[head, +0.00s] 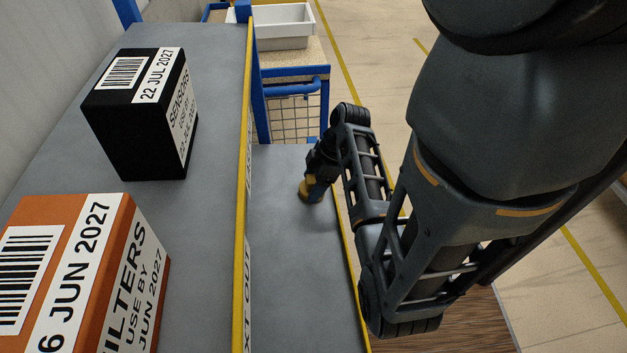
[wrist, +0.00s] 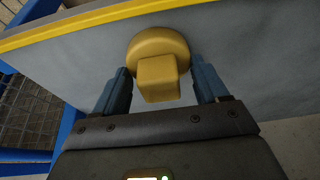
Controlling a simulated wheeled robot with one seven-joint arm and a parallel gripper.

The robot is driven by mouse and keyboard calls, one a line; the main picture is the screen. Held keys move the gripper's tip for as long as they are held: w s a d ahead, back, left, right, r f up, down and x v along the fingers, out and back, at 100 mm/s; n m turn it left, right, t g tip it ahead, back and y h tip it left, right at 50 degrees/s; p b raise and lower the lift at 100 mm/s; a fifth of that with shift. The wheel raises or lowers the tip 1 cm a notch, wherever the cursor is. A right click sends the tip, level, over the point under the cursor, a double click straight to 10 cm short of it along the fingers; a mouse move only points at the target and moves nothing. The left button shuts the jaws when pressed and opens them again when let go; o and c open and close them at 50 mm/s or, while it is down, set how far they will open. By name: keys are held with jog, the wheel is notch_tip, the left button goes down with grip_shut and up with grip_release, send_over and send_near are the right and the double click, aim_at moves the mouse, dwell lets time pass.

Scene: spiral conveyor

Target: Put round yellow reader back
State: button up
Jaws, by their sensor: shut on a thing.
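The round yellow reader (wrist: 158,62) is between my gripper's fingers in the wrist view, with its round head away from the palm and a blocky part toward it. My gripper (wrist: 160,88) has blue fingers on both sides of the reader and is shut on it. In the head view the reader (head: 306,190) shows small and yellow at the end of my gripper (head: 314,188). It is over the lower grey shelf (head: 290,290), close to the shelf surface. I cannot tell whether it touches the surface.
A black sensors box (head: 120,120) and an orange filters box (head: 85,215) stand on the upper grey shelf (head: 205,235) at left. A yellow edge (head: 243,170) divides the two levels. A white bin (head: 283,28) sits on a blue-framed table behind. The lower shelf's front part is clear.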

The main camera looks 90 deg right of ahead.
jog(key=o, duration=0.9)
jog(key=shift+o, duration=0.2)
jog(key=shift+f+b, duration=0.25)
jog(key=shift+b, duration=0.15)
jog(key=v, duration=0.8)
jog(key=shift+w+r, duration=0.15)
jog(key=shift+w, duration=0.1)
